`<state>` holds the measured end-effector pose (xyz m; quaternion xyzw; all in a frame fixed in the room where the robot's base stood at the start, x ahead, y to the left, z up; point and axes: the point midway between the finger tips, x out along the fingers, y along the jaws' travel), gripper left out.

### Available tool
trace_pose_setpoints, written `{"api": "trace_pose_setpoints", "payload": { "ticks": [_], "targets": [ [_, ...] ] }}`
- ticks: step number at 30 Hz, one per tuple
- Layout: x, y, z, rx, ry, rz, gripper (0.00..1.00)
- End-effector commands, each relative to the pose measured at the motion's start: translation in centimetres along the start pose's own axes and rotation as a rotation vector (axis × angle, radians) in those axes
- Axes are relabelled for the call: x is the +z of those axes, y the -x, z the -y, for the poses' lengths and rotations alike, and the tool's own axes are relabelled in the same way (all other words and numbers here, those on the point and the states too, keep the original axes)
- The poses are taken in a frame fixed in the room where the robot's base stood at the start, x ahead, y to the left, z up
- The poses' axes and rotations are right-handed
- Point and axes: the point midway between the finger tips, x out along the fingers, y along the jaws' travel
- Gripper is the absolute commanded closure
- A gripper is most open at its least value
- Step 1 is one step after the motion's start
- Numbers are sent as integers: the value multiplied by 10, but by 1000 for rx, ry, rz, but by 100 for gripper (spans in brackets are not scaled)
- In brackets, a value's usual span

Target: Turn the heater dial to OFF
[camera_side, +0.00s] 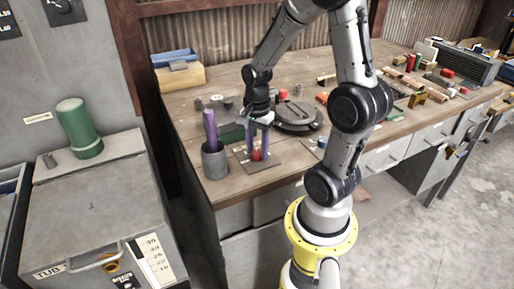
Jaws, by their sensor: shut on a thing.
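A black dial (122,281) is at the lower left, on the front of a grey box marked "TUB", cut by the bottom edge. Another dark dial (62,5) sits on the grey wall panel at the top left. I cannot tell which one is the heater dial, and no OFF mark is readable. My gripper (260,120) is above the left part of the workbench, far from both dials. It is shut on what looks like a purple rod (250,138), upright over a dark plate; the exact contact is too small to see.
A grey cup (215,161) holding a purple stick stands left of my gripper. A green cylinder (80,128) stands on the grey box. The bench's right side (415,125) is cluttered. A gap separates box and bench.

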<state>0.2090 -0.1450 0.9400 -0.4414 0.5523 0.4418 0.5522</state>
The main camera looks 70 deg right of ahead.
Motion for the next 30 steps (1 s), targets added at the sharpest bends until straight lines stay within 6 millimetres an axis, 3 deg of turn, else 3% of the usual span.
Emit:
{"api": "trace_pose_setpoints", "payload": {
  "ticks": [30],
  "targets": [
    [0, 1, 1, -2, 965, -3, 100]
  ]
}}
